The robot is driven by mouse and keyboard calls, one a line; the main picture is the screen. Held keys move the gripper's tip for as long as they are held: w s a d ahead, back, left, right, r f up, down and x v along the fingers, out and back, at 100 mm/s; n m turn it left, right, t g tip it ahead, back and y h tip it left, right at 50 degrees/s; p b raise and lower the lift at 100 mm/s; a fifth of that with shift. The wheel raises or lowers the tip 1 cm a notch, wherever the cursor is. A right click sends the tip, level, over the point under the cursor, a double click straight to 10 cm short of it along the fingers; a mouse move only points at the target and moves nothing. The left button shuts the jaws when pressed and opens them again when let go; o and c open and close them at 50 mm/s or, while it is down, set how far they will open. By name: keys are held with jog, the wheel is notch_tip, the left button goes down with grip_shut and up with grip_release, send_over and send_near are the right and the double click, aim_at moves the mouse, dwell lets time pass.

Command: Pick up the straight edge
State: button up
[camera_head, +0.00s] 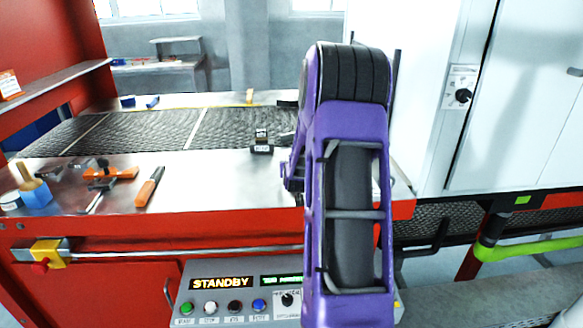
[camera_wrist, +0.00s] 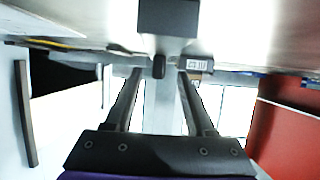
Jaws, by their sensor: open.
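I cannot pick out the straight edge with certainty. A thin yellow strip (camera_head: 230,105) lies along the far side of the belt in the head view, and a yellow line (camera_wrist: 45,45) shows at the upper left of the wrist view. I cannot tell if either is the straight edge. My gripper (camera_wrist: 158,75) is open in the wrist view, its two dark fingers apart, with a dark block (camera_wrist: 167,18) in front of it. No hold on anything shows. In the head view my purple arm hides the gripper and part of the table behind it.
On the metal table (camera_head: 225,185) lie an orange-handled tool (camera_head: 150,187), an orange clamp (camera_head: 112,174) and a brush with a blue part (camera_head: 34,192). A small black labelled block (camera_head: 262,142) stands beside the mesh belt (camera_head: 150,131). A white cabinet (camera_head: 535,100) stands at the right.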

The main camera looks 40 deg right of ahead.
jog(key=x, duration=0.4)
jog(key=shift+w+d+r, duration=0.2)
jog(key=shift+w+d, duration=0.05)
grip_shut()
jog(key=shift+r, duration=0.1)
dwell(1.1)
